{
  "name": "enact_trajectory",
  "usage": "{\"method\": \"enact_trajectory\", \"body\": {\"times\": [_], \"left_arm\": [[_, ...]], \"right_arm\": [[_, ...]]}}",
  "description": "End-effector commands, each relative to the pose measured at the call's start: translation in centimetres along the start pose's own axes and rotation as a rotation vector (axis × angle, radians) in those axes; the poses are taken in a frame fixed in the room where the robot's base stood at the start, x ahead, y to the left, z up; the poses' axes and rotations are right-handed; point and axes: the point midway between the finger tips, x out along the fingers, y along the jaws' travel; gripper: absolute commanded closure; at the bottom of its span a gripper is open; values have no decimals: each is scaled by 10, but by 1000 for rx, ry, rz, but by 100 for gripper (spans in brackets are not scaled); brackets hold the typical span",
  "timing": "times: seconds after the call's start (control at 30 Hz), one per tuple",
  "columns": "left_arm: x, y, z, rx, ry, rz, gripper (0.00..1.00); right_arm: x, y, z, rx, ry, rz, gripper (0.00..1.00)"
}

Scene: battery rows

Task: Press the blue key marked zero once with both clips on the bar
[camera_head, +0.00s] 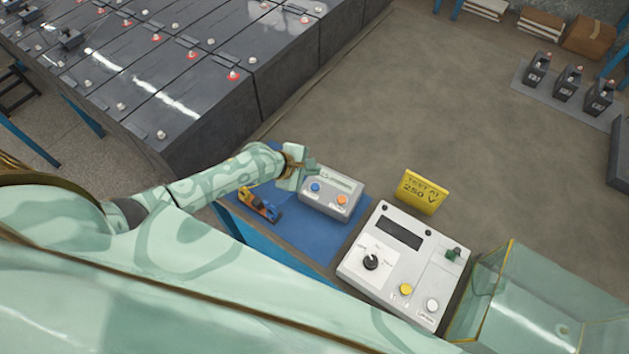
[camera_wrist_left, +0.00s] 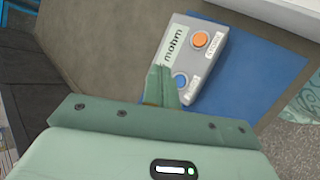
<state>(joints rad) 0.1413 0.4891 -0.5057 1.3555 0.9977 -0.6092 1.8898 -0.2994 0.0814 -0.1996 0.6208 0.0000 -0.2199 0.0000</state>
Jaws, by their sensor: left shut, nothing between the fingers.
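A grey box labelled "mohm" in the left wrist view (camera_wrist_left: 211,66) lies on a blue mat (camera_wrist_left: 262,75); it also shows in the head view (camera_head: 325,207). Its blue key (camera_head: 315,187) is left of its orange key (camera_head: 341,199). My left gripper (camera_head: 304,172) is shut and empty beside the box's left end. In the left wrist view its fingers (camera_wrist_left: 162,72) partly cover the blue key (camera_wrist_left: 181,81); I cannot tell whether they touch it. My right gripper is not in view.
A white tester (camera_head: 385,285) with a dial and keys stands right of the mat, with a yellow sign (camera_head: 422,192) behind it. Dark battery rows (camera_head: 215,125) fill the upper left.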

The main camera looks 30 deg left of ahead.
Motion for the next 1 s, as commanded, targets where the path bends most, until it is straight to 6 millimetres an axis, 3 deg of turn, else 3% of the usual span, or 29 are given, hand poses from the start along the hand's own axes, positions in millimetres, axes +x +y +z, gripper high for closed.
{"method": "enact_trajectory", "body": {"times": [0.17, 0.57, 0.77, 1.0], "left_arm": [[-2, 17, -7, -173, -9, 21, 100], [0, 15, -8, -177, -10, 20, 100], [9, 8, -13, -175, -10, 20, 100], [28, -9, -24, -175, -9, 19, 100]], "right_arm": [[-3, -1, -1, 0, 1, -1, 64], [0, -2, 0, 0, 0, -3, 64], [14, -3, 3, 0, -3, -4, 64], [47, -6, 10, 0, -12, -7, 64]]}}
